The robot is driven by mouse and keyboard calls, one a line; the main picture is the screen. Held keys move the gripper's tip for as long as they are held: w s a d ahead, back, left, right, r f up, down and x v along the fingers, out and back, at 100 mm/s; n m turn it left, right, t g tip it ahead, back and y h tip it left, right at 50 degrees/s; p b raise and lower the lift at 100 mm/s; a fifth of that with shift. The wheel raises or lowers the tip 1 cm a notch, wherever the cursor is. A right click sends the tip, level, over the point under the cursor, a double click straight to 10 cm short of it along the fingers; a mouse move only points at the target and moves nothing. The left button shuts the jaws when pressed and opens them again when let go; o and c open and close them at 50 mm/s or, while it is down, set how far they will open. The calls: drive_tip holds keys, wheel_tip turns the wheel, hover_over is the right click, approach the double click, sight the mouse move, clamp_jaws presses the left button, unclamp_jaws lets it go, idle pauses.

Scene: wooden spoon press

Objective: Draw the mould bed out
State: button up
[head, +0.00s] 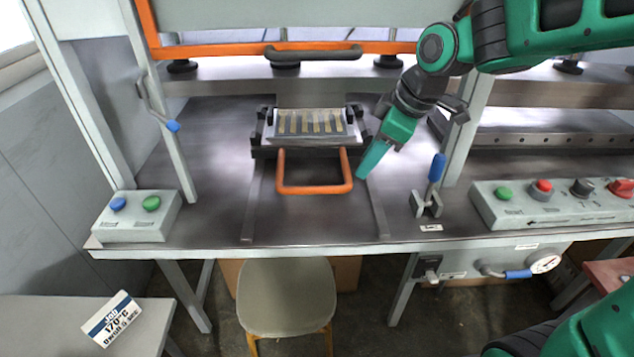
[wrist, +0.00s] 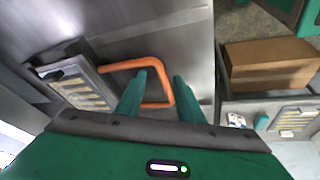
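The mould bed (head: 268,133) is a dark carriage bearing a metal mould with several wooden strips, on the press table under the raised orange-edged frame. Its orange U-shaped handle (head: 314,190) points toward the front. My gripper (head: 362,174) is just right of the handle's right side in the head view, pointing down and left. In the wrist view my gripper (wrist: 163,76) is open, and the handle's outer bar (wrist: 160,78) appears between the two green fingers. I cannot tell whether they touch it. The mould bed (wrist: 75,82) also shows there at left.
Two rails (head: 379,215) run forward on the press table (head: 210,215). Button boxes stand at left (head: 140,217) and right (head: 540,205). A blue-handled lever (head: 436,170) stands right of my gripper. A stool (head: 287,295) is in front, below the table edge.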

sight(315, 187)
drive_tip(key=w+a+n+g+y, duration=0.1)
drive_tip(key=w+a+n, duration=0.1)
drive_tip(key=a+n, duration=0.35)
drive_tip(key=x, duration=1)
drive_tip(key=shift+a, duration=0.4)
clamp_jaws()
drive_tip(key=shift+a, duration=0.1)
